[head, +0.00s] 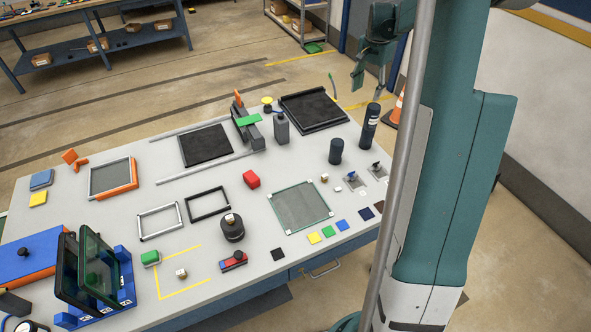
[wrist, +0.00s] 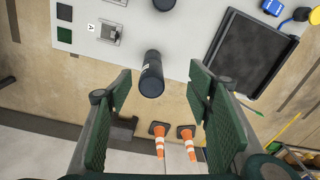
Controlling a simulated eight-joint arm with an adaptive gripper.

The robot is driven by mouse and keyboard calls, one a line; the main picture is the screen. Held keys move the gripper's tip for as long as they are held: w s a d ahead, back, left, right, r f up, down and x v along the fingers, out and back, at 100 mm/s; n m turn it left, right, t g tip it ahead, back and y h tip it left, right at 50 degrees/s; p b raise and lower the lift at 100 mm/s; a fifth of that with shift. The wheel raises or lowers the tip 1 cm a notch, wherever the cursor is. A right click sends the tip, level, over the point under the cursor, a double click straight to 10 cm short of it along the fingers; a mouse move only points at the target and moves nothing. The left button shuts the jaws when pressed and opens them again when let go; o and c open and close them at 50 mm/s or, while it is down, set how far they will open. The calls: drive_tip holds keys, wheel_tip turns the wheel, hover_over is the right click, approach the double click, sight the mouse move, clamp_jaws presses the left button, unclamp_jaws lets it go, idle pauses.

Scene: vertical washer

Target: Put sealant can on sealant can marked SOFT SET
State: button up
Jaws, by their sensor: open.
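A dark upright column (head: 370,128) with a pale label stands near the table's far right edge. It is clearly taller than the short dark can (head: 336,151) to its left. I cannot tell whether it is one can or two stacked, and the label is too small to read. In the wrist view the labelled column (wrist: 151,75) lies between the fingers, and the other can (wrist: 163,4) is cut off at the top. My gripper (head: 368,82) is open and empty, beyond and above the column; its green-padded fingers (wrist: 160,73) are spread wide, apart from it.
A grey bottle (head: 281,128) and a black tray (head: 313,110) stand left of the cans. Small metal fixtures (head: 355,181) lie in front. An orange cone (head: 397,107) stands on the floor beyond the table. My arm hides the table's right end.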

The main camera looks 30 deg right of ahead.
drive_tip(key=s+a+r+n+t, duration=0.15)
drive_tip(key=s+a+r, duration=0.25)
drive_tip(key=a, duration=0.5)
drive_tip(key=s+a+r+n, duration=0.3)
drive_tip(key=s+a+r, duration=0.15)
drive_tip(key=a, duration=0.45)
drive_tip(key=s+a+r+n+t, duration=0.1)
drive_tip(key=s+a+r+n, duration=0.2)
drive_tip(key=a, duration=0.6)
drive_tip(key=s+a+f+n+t, duration=0.1)
drive_tip(key=s+a+n+t, duration=0.1)
drive_tip(key=s+a, duration=0.8)
drive_tip(key=s+a+f+n+t, duration=0.2)
drive_tip(key=s+a+n, duration=0.3)
drive_tip(key=s+a, duration=0.4)
drive_tip(key=shift+s+a, duration=0.4)
drive_tip(key=shift+s, duration=0.85)
